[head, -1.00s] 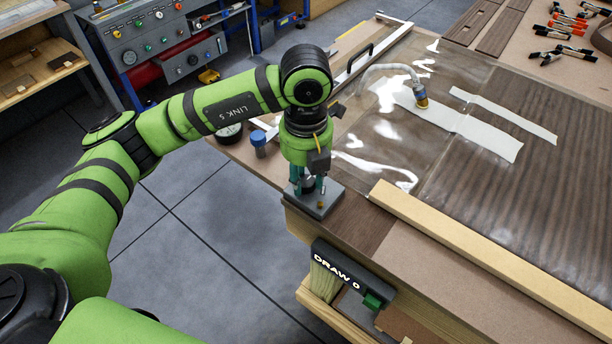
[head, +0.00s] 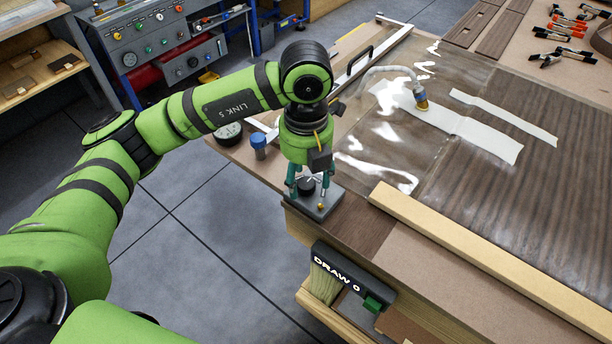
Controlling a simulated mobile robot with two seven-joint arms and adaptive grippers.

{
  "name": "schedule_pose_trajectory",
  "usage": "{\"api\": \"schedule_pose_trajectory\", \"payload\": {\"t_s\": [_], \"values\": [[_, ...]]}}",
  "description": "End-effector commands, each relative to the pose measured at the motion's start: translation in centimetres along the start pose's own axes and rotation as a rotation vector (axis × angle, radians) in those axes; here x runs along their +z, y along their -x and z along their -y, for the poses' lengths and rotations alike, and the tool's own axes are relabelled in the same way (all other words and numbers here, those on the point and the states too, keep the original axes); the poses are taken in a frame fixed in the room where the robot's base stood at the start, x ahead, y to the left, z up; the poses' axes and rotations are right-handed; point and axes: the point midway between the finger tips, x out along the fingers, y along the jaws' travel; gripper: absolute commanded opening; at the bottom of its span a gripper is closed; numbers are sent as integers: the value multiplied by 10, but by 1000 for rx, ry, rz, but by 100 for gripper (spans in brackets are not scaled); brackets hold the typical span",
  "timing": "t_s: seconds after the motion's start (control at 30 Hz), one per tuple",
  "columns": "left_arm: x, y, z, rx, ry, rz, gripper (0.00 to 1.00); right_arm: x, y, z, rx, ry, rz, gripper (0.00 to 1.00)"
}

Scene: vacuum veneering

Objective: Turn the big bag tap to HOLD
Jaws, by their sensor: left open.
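A grey block with a round black knob (head: 307,186) and a small brass-coloured pin sits at the near left corner of the bench; it looks like the tap. My left gripper (head: 309,188) points down over it, open, with its teal fingers on either side of the knob. I cannot tell whether the fingers touch it. A dark sign (head: 336,266) below, on the bench front, reads "DRAW 0" and has a green piece at its right end. The clear bag (head: 385,150) lies over dark veneer on the bench. My right gripper is not in view.
A hose fitting (head: 420,100) stands on white strips on the bag. A wooden bar (head: 480,245) lies along the near edge. A blue-capped jar (head: 258,146) and a round gauge (head: 229,132) stand left of the gripper. Clamps (head: 562,30) lie at the far right.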

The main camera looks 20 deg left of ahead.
Motion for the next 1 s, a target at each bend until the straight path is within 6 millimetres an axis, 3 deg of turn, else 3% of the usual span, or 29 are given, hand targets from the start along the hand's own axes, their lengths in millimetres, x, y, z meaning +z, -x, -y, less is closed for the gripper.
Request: {"api": "schedule_pose_trajectory", "payload": {"t_s": [0.3,0.5,0.7,1.0], "values": [[1,66,0,0,-1,8,58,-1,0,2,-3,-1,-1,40],[1,98,0,1,0,5,58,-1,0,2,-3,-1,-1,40],[0,111,0,1,0,0,58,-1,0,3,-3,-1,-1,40],[0,112,0,1,0,0,58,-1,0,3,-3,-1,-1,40]]}}
